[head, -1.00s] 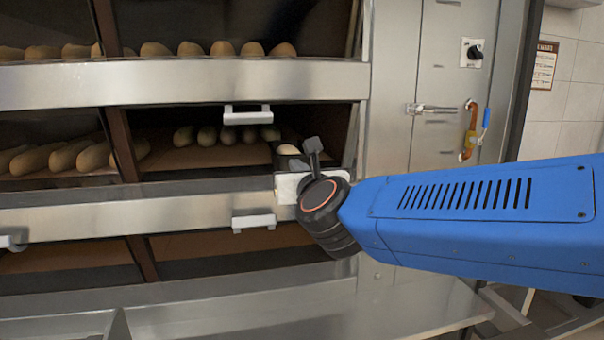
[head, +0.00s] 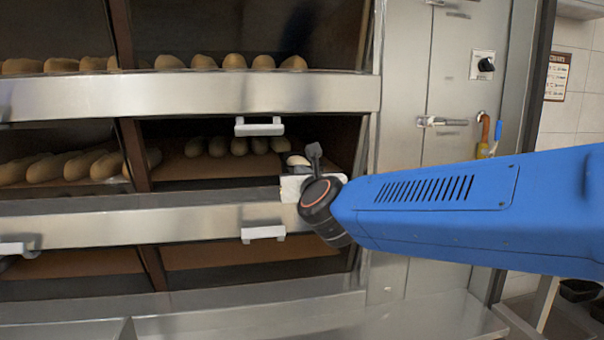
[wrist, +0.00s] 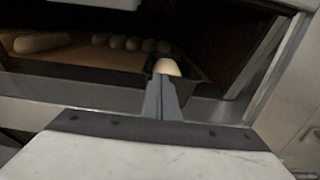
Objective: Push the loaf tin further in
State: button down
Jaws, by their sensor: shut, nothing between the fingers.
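The loaf tin (wrist: 188,75) is dark and holds a pale, rounded loaf (wrist: 167,67). It sits near the front right of the middle oven deck, and in the head view the loaf (head: 298,160) shows just left of my fingers. My gripper (wrist: 163,82) is shut and empty, with its fingers pointing into the deck opening. The fingertips are right at the near side of the tin and overlap it in the wrist view. I cannot tell whether they touch it. The fingers and wrist hide much of the tin.
Several loaves (head: 238,146) lie deeper on the same deck floor (head: 195,170). A dark upright (head: 133,155) divides the deck at left. The oven's right side wall is close to my gripper. A steel front (head: 110,228) with handles (head: 262,233) runs below the opening.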

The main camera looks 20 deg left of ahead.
aim_at(287, 153)
jog(key=x, duration=2.2)
jog(key=shift+a, duration=0.1)
jog(key=shift+s, duration=0.1)
